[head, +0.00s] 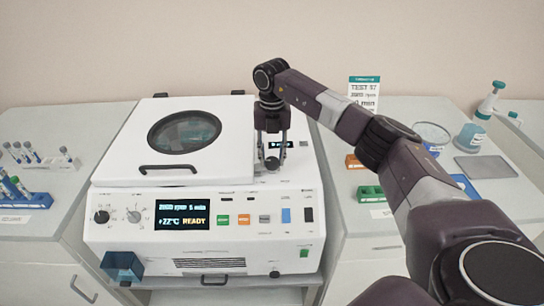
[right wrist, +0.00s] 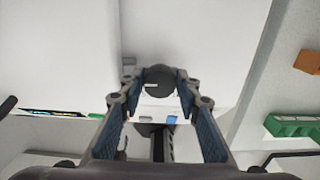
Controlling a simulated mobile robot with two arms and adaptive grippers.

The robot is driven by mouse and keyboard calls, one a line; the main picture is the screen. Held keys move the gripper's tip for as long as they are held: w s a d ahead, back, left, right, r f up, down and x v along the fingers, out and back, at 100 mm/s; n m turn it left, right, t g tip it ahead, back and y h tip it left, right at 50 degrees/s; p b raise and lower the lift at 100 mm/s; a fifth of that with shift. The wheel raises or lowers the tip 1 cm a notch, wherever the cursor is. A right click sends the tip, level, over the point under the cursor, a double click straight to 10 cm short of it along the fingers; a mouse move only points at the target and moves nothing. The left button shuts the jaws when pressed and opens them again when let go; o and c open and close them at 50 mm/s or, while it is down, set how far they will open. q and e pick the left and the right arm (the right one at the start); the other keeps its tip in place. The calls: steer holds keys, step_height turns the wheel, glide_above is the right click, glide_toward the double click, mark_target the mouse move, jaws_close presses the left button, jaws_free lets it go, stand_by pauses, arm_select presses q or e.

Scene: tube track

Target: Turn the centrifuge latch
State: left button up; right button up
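The centrifuge (head: 205,262) is a white box on the middle bench. Its lid (head: 120,158) is down, with a round dark window and a black handle. The latch (head: 272,164) is a dark round knob on the top, right of the lid. My right gripper (head: 271,158) points down over it, fingers spread to either side. In the right wrist view the latch knob (right wrist: 161,80) sits between the fingertips (right wrist: 158,78), with small gaps seeming to show at both sides. Its lower part is hidden. My left gripper is not in view.
The front panel display (head: 182,215) reads READY, with knobs and buttons beside it. Tube racks (head: 40,199) stand on the left bench.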

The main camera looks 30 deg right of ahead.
steer(key=c, duration=0.4)
steer(key=shift+c, duration=0.2)
steer(key=n, duration=0.5)
steer(key=shift+b, duration=0.35)
steer(key=n, duration=0.4)
steer(key=shift+a+n, duration=0.15)
steer(key=shift+n, duration=0.25)
steer(key=n+b, duration=0.1)
steer(key=n, duration=0.3)
steer(key=shift+n, duration=0.3)
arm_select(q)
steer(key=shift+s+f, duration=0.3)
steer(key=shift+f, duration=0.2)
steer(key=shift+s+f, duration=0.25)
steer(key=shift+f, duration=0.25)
arm_select(e)
steer(key=shift+a+n, duration=0.1)
steer(key=shift+n, duration=1.7)
steer(key=shift+r, duration=0.1)
